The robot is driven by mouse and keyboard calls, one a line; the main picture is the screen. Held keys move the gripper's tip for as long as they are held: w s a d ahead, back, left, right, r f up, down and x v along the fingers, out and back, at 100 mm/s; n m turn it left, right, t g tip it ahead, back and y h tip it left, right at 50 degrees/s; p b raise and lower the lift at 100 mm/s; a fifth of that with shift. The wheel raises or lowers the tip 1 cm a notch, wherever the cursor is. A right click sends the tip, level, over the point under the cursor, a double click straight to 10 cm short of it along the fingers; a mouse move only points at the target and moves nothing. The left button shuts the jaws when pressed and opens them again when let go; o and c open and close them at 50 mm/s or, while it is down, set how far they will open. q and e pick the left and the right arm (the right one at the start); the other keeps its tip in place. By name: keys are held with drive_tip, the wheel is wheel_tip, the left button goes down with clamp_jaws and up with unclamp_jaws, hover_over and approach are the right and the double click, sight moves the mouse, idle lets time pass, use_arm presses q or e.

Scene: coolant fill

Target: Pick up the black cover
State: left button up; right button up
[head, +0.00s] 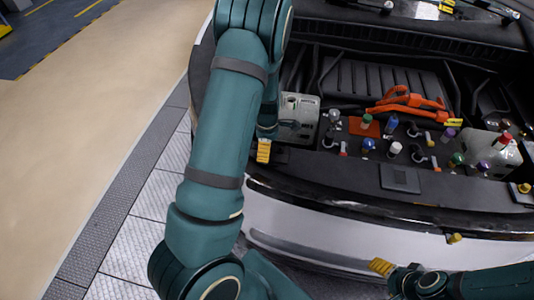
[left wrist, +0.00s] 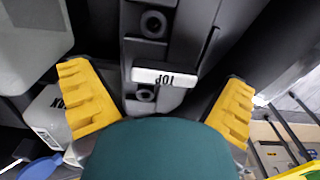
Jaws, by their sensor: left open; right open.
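A flat black square plate (head: 400,178) lies on the dark front panel of the engine bay; it may be the black cover, but I cannot tell for sure. My left gripper (head: 263,150) is at the left end of that panel, well left of the plate, mostly hidden by my arm. In the left wrist view the left gripper (left wrist: 155,100) is open, with both yellow fingers spread and nothing held. A black part with round holes and a white label (left wrist: 165,77) shows between and beyond them. My right gripper (head: 418,252) is open and empty, low in front of the bumper.
A pale tank (head: 299,118) stands beside my left gripper. Several coloured caps, an orange-red cable (head: 408,103) and an orange square (head: 364,127) crowd the bay. A white reservoir (head: 488,150) is at the right. The floor (head: 90,110) at left is clear.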

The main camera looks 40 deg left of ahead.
use_arm(q)
drive_tip(key=shift+f, duration=0.65)
drive_tip(key=c, duration=1.1)
drive_tip(key=shift+c, duration=0.3)
